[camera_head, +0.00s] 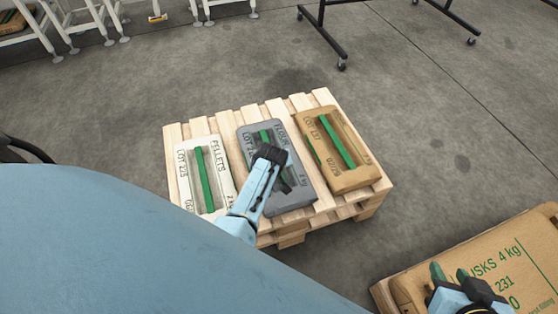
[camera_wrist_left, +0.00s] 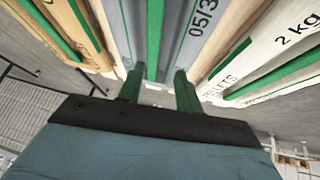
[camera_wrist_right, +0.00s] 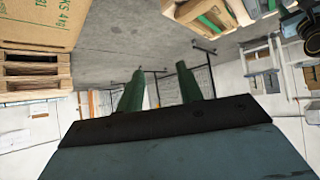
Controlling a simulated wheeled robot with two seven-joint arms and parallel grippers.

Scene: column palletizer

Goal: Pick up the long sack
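A large brown sack (camera_head: 500,262) printed "USKS 4 kg" lies at the lower right of the head view, cut off by the frame edge. It also shows at the upper left of the right wrist view (camera_wrist_right: 38,22). My right gripper (camera_head: 450,272) overlaps its near part in the head view; its green fingers (camera_wrist_right: 158,90) are apart with nothing between them. My left gripper (camera_head: 277,168) is over the grey flour sack (camera_head: 290,195). Its fingers (camera_wrist_left: 161,88) are apart, with the grey sack's green strip (camera_wrist_left: 154,40) lined up beyond them; contact is unclear.
A wooden pallet (camera_head: 176,132) carries the grey sack between a white pellets sack (camera_head: 185,175) and a brown sack (camera_head: 352,180), each with green strips. The large sack rests on another pallet (camera_wrist_right: 30,83). Stands with wheels (camera_head: 342,66) and white legs line the back. Grey floor between is clear.

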